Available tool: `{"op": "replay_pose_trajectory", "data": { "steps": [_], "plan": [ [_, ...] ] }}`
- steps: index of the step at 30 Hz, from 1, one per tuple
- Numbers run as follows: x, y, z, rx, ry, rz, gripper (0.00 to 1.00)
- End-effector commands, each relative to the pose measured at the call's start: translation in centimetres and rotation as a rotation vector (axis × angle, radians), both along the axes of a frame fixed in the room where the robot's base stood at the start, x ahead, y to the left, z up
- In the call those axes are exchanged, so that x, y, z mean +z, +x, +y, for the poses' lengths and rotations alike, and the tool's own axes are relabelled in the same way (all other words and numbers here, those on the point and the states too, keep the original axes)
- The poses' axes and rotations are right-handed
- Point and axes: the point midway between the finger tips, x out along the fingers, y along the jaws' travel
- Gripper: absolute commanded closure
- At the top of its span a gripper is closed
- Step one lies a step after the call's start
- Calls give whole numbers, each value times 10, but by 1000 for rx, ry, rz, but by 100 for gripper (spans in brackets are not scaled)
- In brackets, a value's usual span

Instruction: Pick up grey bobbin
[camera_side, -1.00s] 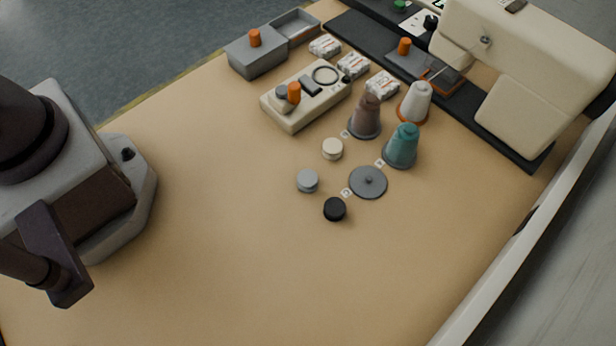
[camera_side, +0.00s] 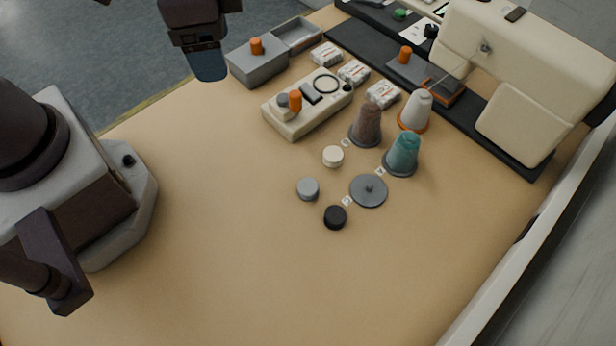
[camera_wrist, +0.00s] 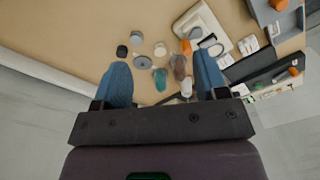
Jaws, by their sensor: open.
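The grey bobbin (camera_side: 308,189) is a small short cylinder standing on the tan table, left of the grey disc and between the cream and black bobbins. It also shows in the wrist view (camera_wrist: 136,37), near the top. My gripper (camera_side: 207,68) is high at the upper left of the side view, far from the bobbin. In the wrist view its two blue fingers (camera_wrist: 163,73) are wide apart with nothing held between them.
The cream bobbin (camera_side: 333,156), black bobbin (camera_side: 335,217) and grey disc (camera_side: 369,190) are close by. Teal (camera_side: 403,154), brown (camera_side: 367,124) and white cones stand behind. A cream winder box (camera_side: 309,112) and sewing machine are farther back. The front table is clear.

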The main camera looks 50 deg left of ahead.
Motion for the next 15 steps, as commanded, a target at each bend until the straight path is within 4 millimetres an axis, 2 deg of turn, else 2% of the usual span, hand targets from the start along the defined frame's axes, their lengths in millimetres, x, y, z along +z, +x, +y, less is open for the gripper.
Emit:
{"op": "replay_pose_trajectory", "data": {
  "steps": [1,3,9,11,15],
  "plan": [
    [-20,3,-17,-94,6,40,33],
    [-44,6,-37,-222,1,72,33],
    [-97,11,-86,-540,-43,93,33],
    [-105,18,-98,-627,-65,63,33],
    [-99,32,-108,-745,-83,-22,33]
  ]
}}
